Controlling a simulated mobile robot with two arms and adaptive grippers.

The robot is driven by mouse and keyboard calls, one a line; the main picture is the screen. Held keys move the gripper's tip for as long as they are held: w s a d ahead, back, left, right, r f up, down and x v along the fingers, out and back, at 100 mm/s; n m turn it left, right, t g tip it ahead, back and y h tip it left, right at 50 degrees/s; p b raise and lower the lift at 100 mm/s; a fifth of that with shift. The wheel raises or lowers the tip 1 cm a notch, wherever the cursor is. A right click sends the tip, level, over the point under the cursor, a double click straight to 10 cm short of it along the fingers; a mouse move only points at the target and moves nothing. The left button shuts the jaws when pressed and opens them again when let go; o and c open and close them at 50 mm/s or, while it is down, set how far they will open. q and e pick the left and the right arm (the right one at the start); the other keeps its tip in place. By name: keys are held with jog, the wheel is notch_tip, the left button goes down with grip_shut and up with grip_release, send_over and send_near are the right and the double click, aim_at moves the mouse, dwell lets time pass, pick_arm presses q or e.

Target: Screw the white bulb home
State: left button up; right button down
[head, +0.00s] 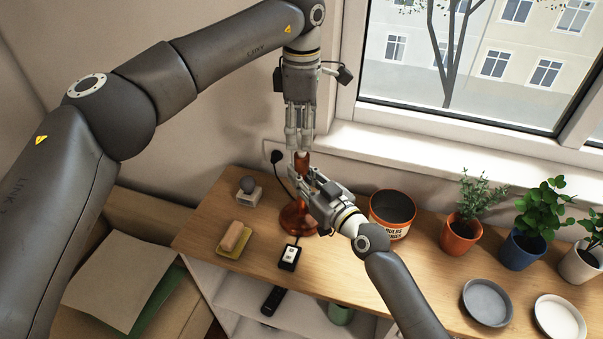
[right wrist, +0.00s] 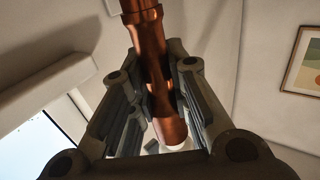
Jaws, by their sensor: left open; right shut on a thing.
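The copper-red lamp (head: 296,219) stands upright on the wooden counter. My right gripper (head: 302,180) is shut on its stem. In the right wrist view the lamp's copper stem (right wrist: 150,50) runs between my fingers. The white bulb (right wrist: 177,142) shows partly at the socket end there, low in that view; how deep it sits I cannot tell. My left gripper (head: 300,145) points straight down over the lamp's top, open, with its fingertips around or just above the bulb. The fingers hide most of the bulb in the head view.
An orange labelled tin (head: 392,213) stands right of the lamp. A grey bulb on a small block (head: 249,192), a sponge (head: 236,236) and a black switch box (head: 289,257) lie left and in front. Potted plants (head: 461,233) and plates (head: 488,302) fill the right side. The window sill (head: 430,160) is behind.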

aim_at(301, 152)
pick_arm(q)
jog(key=n, duration=0.5)
jog(key=shift+r, duration=0.3)
jog(key=n, duration=0.3)
jog(key=shift+r, duration=0.2)
jog(key=n, duration=0.3)
jog(key=shift+r+n, duration=0.15)
jog(key=shift+n, duration=0.15)
jog(key=n, duration=0.4)
jog(key=shift+r, duration=0.25)
jog(key=shift+f, duration=4.05)
